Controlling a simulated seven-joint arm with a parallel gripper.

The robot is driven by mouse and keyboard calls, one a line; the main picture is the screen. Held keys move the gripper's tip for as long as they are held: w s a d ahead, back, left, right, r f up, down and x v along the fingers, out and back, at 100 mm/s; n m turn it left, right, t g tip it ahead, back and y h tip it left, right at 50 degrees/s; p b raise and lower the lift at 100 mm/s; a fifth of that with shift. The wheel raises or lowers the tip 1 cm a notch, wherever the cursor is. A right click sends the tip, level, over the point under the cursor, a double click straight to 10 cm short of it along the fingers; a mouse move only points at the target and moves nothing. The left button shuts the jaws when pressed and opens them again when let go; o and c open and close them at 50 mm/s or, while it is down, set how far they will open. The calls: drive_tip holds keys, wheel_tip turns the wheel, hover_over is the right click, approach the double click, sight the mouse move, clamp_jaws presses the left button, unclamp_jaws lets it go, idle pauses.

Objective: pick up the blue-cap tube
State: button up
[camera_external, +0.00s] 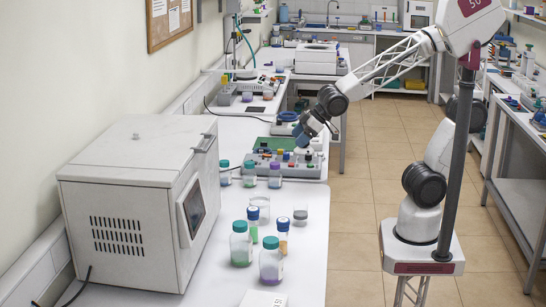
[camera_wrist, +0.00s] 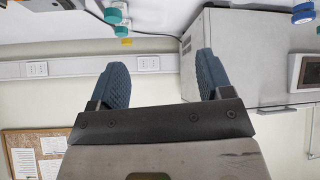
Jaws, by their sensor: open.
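Two slim blue-capped tubes stand on the white bench in the external view. One blue-cap tube (camera_external: 253,228) has greenish contents, and the other blue-cap tube (camera_external: 283,240) has orange contents. My gripper (camera_external: 302,138) is raised above the far part of the bench, well apart from both tubes. In the wrist view my gripper (camera_wrist: 162,65) has its two dark blue fingers spread wide with nothing between them. A blue cap (camera_wrist: 303,8) shows at the top right of that view; I cannot tell which item it belongs to.
Green-capped bottles (camera_external: 241,248) stand close around the tubes, with another bottle (camera_external: 271,266) in front. A large white machine (camera_external: 135,215) fills the bench's left side. A grey rack (camera_external: 285,165) lies below my gripper.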

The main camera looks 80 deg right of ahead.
drive_tip(key=w+a+f+n+y, duration=0.1)
drive_tip(key=w+a+n+y, duration=0.1)
drive_tip(key=a, duration=0.8)
drive_tip(key=w+a+f+n+t+y, duration=0.1)
drive_tip(key=w+a+n+y, duration=0.1)
drive_tip(key=a, duration=0.8)
drive_tip(key=w+a+f+n+y, duration=0.2)
drive_tip(key=w+a+y, duration=0.2)
drive_tip(key=a, duration=0.6)
drive_tip(key=shift+w+a+t+y, duration=0.3)
drive_tip(key=shift+a, duration=0.1)
approach(253, 209)
drive_tip(key=shift+f+x, duration=0.15)
drive_tip(key=shift+x, duration=1.1)
drive_tip(key=shift+f+x, duration=0.1)
drive_tip(key=shift+x, duration=1.2)
drive_tip(key=shift+d, duration=0.15)
drive_tip(key=shift+x, duration=2.5)
